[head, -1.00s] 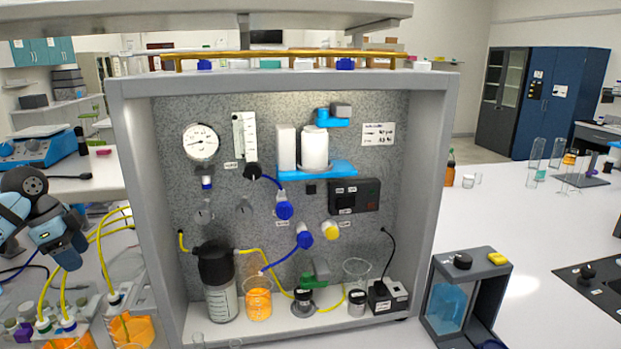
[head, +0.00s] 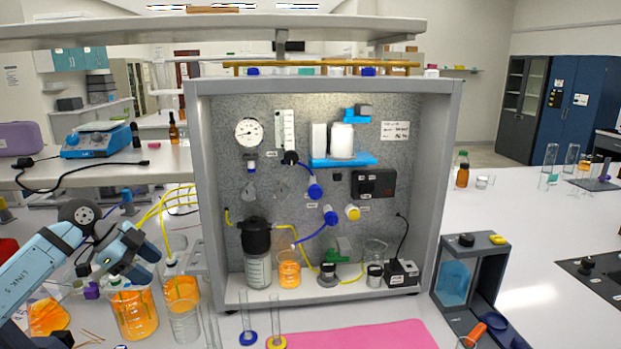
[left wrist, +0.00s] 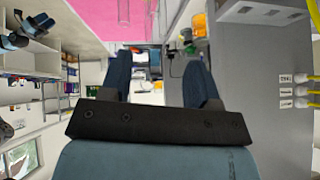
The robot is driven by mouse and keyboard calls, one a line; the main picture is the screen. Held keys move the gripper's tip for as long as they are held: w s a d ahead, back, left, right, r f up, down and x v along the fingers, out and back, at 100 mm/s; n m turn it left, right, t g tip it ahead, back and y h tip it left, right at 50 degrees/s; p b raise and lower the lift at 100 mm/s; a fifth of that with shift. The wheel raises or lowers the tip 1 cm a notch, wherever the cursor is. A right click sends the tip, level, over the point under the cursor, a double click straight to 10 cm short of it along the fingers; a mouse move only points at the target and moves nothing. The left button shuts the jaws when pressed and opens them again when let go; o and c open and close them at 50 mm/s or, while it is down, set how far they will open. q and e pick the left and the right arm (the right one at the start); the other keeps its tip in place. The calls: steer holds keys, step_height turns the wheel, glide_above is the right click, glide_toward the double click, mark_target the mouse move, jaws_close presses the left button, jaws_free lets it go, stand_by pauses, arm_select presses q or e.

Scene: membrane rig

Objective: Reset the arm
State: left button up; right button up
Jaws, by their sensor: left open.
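My left arm (head: 45,262) comes in from the left in the head view. My left gripper (head: 140,270) is near the beakers of orange liquid, left of the membrane rig cabinet (head: 204,180). In the left wrist view its two dark blue fingers (left wrist: 160,75) stand apart with nothing between them. The rig's back panel carries a round gauge (head: 249,132), blue valves (head: 330,215), a yellow valve (head: 352,213) and a black box (head: 373,184). My right gripper does not show.
Beakers of orange liquid (head: 134,315) and yellow tubes stand close to my left gripper. Two thin glass cylinders (head: 246,318) stand before the cabinet, beside a pink mat (head: 365,337). A dark frame with a blue vessel (head: 455,283) stands right. The right bench is partly clear.

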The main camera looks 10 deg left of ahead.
arm_select(q)
steer(key=s+d+r+n+t+h, duration=0.1)
steer(key=s+d+t+h, duration=0.2)
steer(key=d+t+h, duration=1.1)
steer(key=s+f+n+g+y, duration=0.4)
steer(key=s+f+n+y, duration=1)
steer(key=y, duration=0.9)
steer(key=s+d+f+m+g+h, duration=0.1)
steer(key=s+d+f+g, duration=0.1)
steer(key=s+f+g, duration=0.45)
steer(key=s+d+f+m+g+h, duration=0.1)
steer(key=s+d+g+h, duration=0.15)
steer(key=s, duration=0.75)
steer(key=w+d+f+t+h+p, duration=0.2)
steer(key=w+d+f+t+p, duration=0.2)
steer(key=f, duration=0.5)
steer(key=shift+w+d+f+m+t+p, duration=0.2)
steer(key=shift+w+d+m+t+p, duration=0.2)
steer(key=shift+w+d+t, duration=0.7)
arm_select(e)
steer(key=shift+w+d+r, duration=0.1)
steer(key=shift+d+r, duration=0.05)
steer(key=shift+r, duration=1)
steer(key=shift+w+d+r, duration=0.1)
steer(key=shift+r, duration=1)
